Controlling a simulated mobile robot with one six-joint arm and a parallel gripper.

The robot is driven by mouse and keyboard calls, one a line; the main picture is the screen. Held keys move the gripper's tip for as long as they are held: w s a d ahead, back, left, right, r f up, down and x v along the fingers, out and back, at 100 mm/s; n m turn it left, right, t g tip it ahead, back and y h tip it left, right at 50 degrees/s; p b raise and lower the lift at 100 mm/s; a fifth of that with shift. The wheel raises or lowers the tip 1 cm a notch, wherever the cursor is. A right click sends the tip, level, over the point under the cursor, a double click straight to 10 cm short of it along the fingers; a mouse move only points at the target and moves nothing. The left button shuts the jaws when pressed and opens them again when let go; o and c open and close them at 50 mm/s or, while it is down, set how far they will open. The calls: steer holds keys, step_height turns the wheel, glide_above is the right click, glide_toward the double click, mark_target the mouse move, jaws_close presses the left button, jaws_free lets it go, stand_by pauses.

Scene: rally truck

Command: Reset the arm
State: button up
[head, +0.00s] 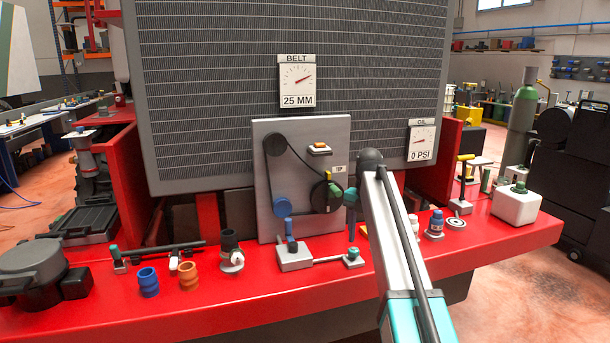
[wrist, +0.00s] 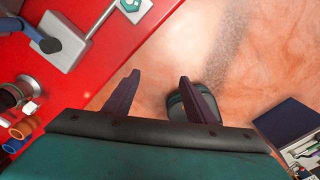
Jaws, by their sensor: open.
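My gripper shows in the wrist view (wrist: 160,98) with its two dark purple fingers spread apart and nothing between them. In the head view my arm reaches up from the lower right over the bench (head: 330,290), and the gripper itself cannot be made out there. The grey belt panel (head: 290,225) stands upright behind the bench, with a black belt around its pulleys.
The belt gauge (head: 297,85) reads 25 MM and the oil gauge (head: 421,143) reads 0 PSI. A blue ring part (head: 148,283), an orange one (head: 188,276), a dark pot (head: 35,270) and a white canister (head: 516,204) stand on the bench. A dark box (wrist: 290,130) lies lower right in the wrist view.

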steer(key=s+f+m+g, duration=0.1)
steer(key=s+f+g, duration=0.1)
steer(key=s+f, duration=0.8)
steer(key=s+f+g, duration=0.2)
steer(key=s+f, duration=0.2)
steer(key=f, duration=1.3)
steer(key=s+f+m+g, duration=0.1)
steer(key=s+f, duration=0.6)
steer(key=f, duration=0.6)
steer(key=s+f+m, duration=0.6)
steer(key=s+m, duration=0.3)
steer(key=s, duration=0.2)
steer(key=s+f+m, duration=0.6)
steer(key=s+m, duration=0.3)
steer(key=s, duration=0.3)
steer(key=s+f+m, duration=0.6)
steer(key=s+m, duration=0.3)
steer(key=s, duration=0.2)
steer(key=shift+s+a+f+g, duration=0.15)
steer(key=shift+s+a+g, duration=0.1)
steer(key=shift+s+g, duration=0.15)
